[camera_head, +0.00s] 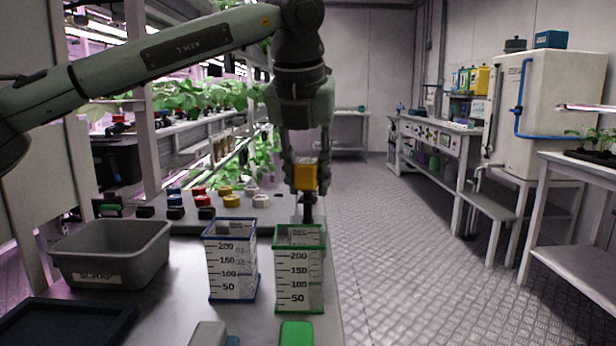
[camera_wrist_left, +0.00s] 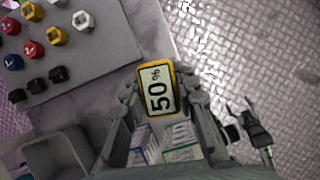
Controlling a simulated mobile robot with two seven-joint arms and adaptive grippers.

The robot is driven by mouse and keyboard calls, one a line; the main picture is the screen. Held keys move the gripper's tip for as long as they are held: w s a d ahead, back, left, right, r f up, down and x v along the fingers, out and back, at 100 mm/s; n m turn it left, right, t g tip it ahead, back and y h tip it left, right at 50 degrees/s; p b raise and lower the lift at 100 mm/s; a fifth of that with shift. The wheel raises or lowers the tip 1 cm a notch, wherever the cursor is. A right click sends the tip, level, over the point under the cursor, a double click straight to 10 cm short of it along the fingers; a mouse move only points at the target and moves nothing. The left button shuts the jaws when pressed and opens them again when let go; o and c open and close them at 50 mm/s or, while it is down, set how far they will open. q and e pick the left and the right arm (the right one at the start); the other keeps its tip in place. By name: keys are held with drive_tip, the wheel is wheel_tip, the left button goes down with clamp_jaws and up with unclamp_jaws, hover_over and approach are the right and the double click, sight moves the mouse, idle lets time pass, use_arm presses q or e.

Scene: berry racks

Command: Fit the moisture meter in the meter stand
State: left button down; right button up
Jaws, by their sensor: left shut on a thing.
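The moisture meter (camera_head: 305,176) is a small yellow block held in my left gripper (camera_head: 306,186), which points down above the bench near its right edge. In the left wrist view the meter (camera_wrist_left: 157,92) shows a yellow-rimmed face reading 50%, between the fingers of my left gripper (camera_wrist_left: 163,100). Directly below the meter in the head view is a dark upright piece (camera_head: 308,208); I cannot tell whether it is the meter's probe or part of the stand. No meter stand shows clearly. A dark jointed piece in the left wrist view (camera_wrist_left: 255,128) may be my right gripper.
A blue-rimmed beaker (camera_head: 232,280) and a green-rimmed beaker (camera_head: 299,282) stand in front of the gripper. A grey scrap bin (camera_head: 110,268) is at left, with a dark tray (camera_head: 65,322) nearer. Several coloured knobs sit behind on a grey board (camera_wrist_left: 98,50). Open floor lies right.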

sight(308, 198)
use_arm(q)
drive_tip(key=shift+f, duration=0.2)
idle(0.4)
drive_tip(key=shift+f+b, duration=1.45)
drive_tip(key=shift+f, duration=0.05)
drive_tip(key=c, duration=1.1)
unclamp_jaws()
drive_tip(key=shift+o, duration=0.3)
drive_tip(key=o, duration=0.3)
drive_tip(key=shift+r+p, duration=2.05)
drive_tip(key=shift+r, duration=0.95)
